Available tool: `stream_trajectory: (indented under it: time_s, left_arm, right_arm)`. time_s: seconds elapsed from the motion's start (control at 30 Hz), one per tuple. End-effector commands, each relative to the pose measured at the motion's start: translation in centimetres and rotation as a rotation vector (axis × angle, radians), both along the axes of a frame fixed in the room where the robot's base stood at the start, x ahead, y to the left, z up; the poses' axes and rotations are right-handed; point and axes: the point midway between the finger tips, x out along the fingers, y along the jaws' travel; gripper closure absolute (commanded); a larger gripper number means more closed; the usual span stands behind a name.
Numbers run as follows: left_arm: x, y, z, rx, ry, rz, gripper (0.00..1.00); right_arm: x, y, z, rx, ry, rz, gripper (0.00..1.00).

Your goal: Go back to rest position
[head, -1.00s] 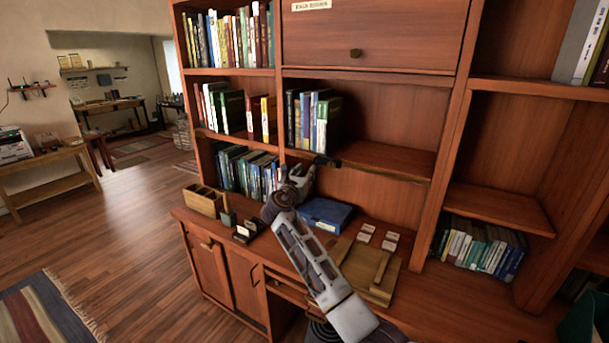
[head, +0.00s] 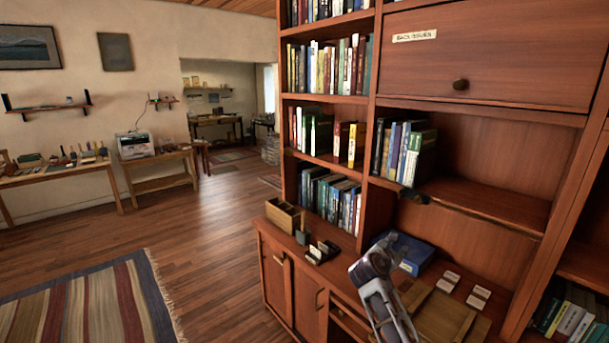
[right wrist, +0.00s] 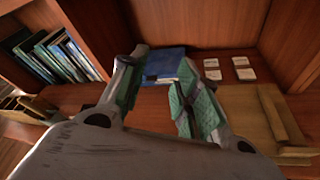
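My right gripper (head: 375,255) is in front of the desk ledge of the bookcase, by a blue book or folder (head: 408,252) lying on that ledge. In the right wrist view its two green-padded fingers (right wrist: 160,95) stand apart, with the blue book (right wrist: 165,65) visible beyond the gap. Nothing shows between the fingers. My left gripper is in neither view.
The bookcase (head: 475,120) fills the right side, with rows of books. The ledge holds a wooden box (head: 284,214), small pale cards (head: 478,296) and a wooden board (head: 445,318). Open floor (head: 205,235) and a striped rug (head: 90,305) lie left.

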Motion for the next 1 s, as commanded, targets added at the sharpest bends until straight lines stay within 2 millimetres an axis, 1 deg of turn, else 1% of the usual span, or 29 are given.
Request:
stream_trajectory:
  time_s: [0.03,0.2,0.37,0.5,0.7,1.0]
  left_arm:
    - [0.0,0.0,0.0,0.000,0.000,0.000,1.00]
    - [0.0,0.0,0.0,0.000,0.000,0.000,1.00]
    - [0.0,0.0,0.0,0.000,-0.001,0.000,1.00]
    - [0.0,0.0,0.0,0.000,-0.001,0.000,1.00]
    - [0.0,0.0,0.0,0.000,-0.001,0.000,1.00]
    - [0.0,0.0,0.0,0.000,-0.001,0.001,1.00]
  right_arm:
    - [-1.0,-0.1,-1.3,0.058,-0.006,-0.012,0.68]
    - [-4.1,-0.1,-5.0,0.259,-0.035,-0.067,0.68]
    - [-7.2,0.0,-8.0,0.441,-0.058,-0.130,0.68]
    - [-10.1,0.2,-10.5,0.595,-0.075,-0.195,0.68]
    - [-14.3,0.6,-13.5,0.805,-0.097,-0.302,0.68]
    - [-21.1,1.7,-16.9,1.095,-0.120,-0.494,0.68]
